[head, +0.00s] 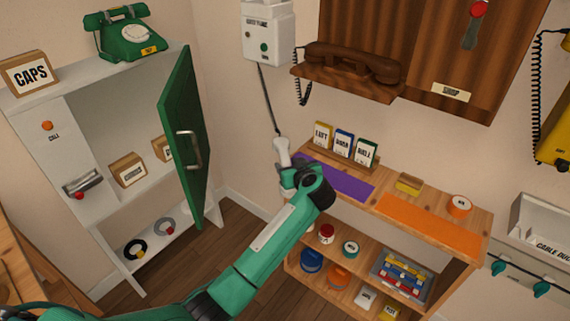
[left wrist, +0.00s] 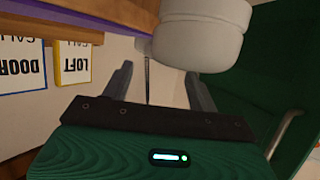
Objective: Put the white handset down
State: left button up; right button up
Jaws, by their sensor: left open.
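The white handset (head: 282,148) hangs at the lower end of a dark cord below the white wall phone (head: 266,35). My left gripper (head: 287,170) is right by the handset's lower part in the head view, which partly hides it. In the left wrist view, my left gripper (left wrist: 160,80) has its two fingers spread apart. A thick white rounded end of the handset (left wrist: 202,35) shows at the top, beside and overlapping the right finger. The thin cord shows between the fingers. I cannot tell whether the handset touches a finger. My right gripper is not in view.
A wooden shelf unit with a purple mat (head: 340,184) and an orange mat (head: 430,223) stands to the right. Cards labelled LOFT and DOOR (head: 343,142) stand on it. A green cabinet door (head: 185,135) stands open at the left. A brown phone (head: 352,65) sits above.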

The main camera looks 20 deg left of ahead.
aim_at(285, 158)
pick_arm(q)
jog(key=b+x, duration=0.1)
jog(key=x, duration=0.3)
jog(key=shift+w+a, duration=0.2)
jog(key=shift+w, duration=0.15)
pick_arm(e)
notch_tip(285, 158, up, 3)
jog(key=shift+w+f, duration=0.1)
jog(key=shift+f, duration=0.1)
pick_arm(q)
grip_shut()
